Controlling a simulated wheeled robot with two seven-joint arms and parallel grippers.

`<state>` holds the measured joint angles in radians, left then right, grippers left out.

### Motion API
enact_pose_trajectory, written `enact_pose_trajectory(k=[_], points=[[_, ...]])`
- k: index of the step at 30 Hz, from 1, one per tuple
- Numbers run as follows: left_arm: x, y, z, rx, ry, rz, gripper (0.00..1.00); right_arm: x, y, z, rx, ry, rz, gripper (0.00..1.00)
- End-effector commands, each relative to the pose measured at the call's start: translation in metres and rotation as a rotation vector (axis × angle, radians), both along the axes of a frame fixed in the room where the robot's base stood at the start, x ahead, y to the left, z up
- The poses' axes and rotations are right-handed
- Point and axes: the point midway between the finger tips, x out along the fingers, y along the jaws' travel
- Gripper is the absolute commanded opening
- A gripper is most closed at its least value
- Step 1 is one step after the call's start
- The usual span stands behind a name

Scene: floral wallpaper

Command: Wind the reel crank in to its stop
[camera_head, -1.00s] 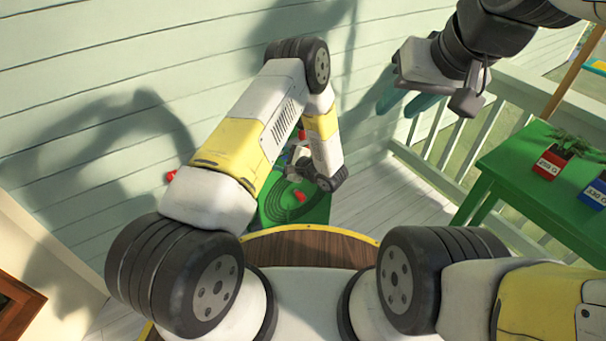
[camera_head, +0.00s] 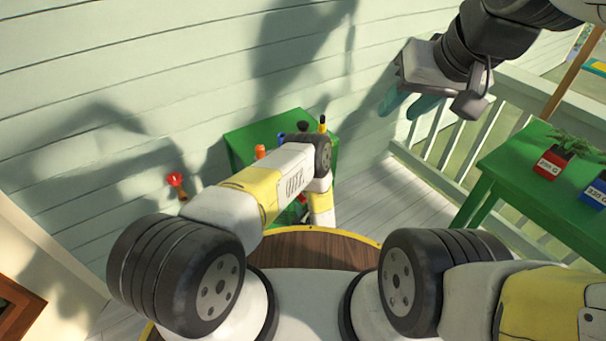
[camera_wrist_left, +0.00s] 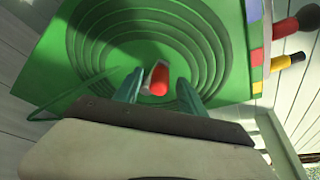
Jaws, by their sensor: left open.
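The crank's red knob (camera_wrist_left: 159,79), with a pale part beside it, shows against the round ringed face of the green reel (camera_wrist_left: 206,48) in the left wrist view. My left gripper (camera_wrist_left: 160,84) is open, with one teal finger on each side of the knob. I cannot tell whether the fingers touch it. In the head view my left forearm covers the reel's front and hides my left gripper. My right gripper (camera_head: 408,105) is raised at the upper right, away from the reel, its two teal fingers apart and empty.
The green box (camera_head: 243,140) stands by the wall, with several coloured handles along it, including an orange one (camera_head: 260,151). A red fitting (camera_head: 175,180) sits on the wall at left. A green table (camera_head: 500,165) with potted plants and a white railing (camera_head: 440,130) are at right.

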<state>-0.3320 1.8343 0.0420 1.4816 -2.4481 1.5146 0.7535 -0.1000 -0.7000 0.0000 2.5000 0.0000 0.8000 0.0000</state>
Motion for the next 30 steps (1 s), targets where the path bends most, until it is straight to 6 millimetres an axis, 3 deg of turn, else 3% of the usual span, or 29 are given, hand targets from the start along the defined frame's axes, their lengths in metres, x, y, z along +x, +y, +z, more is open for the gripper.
enact_pose_trajectory(k=[6,14,22,30], points=[[0.018,0.007,-0.006,0.000,0.001,0.001,0.48,0.000,0.000,0.000,0.000,0.000,0.000,0.36],[0.019,0.007,-0.006,0.000,0.002,0.000,0.48,0.000,0.000,0.000,0.000,0.000,0.000,0.36],[0.019,0.007,-0.006,0.001,0.001,0.000,0.00,0.000,0.000,0.000,0.000,0.000,0.000,0.36],[0.019,0.007,-0.006,0.001,0.002,0.001,0.00,0.000,0.000,0.000,0.000,0.000,0.000,0.36]])
